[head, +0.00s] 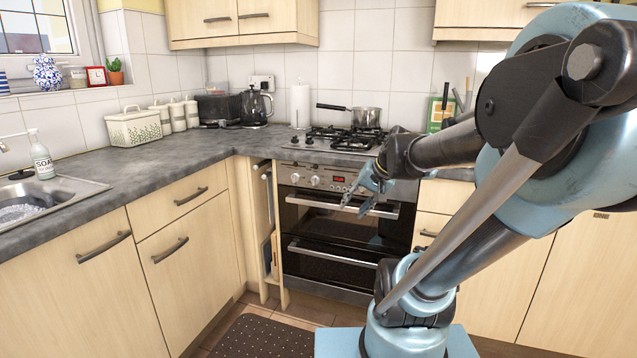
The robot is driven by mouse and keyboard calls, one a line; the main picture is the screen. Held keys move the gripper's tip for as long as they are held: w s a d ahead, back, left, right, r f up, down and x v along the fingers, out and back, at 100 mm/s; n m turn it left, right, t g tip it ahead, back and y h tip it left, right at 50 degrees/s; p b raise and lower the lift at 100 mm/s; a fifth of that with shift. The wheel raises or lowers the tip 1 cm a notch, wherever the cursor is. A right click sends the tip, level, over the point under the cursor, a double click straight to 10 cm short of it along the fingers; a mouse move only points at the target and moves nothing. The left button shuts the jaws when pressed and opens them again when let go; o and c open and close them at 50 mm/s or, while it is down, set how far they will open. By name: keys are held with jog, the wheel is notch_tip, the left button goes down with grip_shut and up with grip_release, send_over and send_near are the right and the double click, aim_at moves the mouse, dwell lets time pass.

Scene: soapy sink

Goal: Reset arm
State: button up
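My gripper (360,206) is in the middle of the head view, in front of the oven and above the floor. Its two fingers point down and to the left and look spread apart, with nothing between them. My blue and black arm comes in from the right and covers part of the worktop and the cupboards behind it. The oven (335,230) has two silver handles and dark doors behind my gripper. I cannot tell how far the fingers are from the upper handle.
A sink (75,190) with suds and a soap bottle (41,158) are at the left. A saucepan (366,117) stands on the hob (338,138). A kettle (256,106) and white canisters line the back worktop. A dark dotted mat (262,338) lies on the floor.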

jog(key=s+d+f+n+g+h, duration=0.1)
jog(key=s+d+f+h, duration=0.1)
jog(key=s+d+f, duration=0.2)
jog(key=s+d+f+n+g+h, duration=0.1)
jog(key=s+d+f, duration=0.3)
jog(key=s, duration=0.6)
notch_tip(320, 180, down, 2)
jog(key=shift+s+f+n+g+h, duration=0.1)
jog(key=shift+s+n+g+h, duration=0.15)
jog(key=shift+n+g+h, duration=0.4)
jog(key=shift+t, duration=0.25)
jog(key=shift+w+f, duration=0.15)
jog(key=shift+w, duration=0.3)
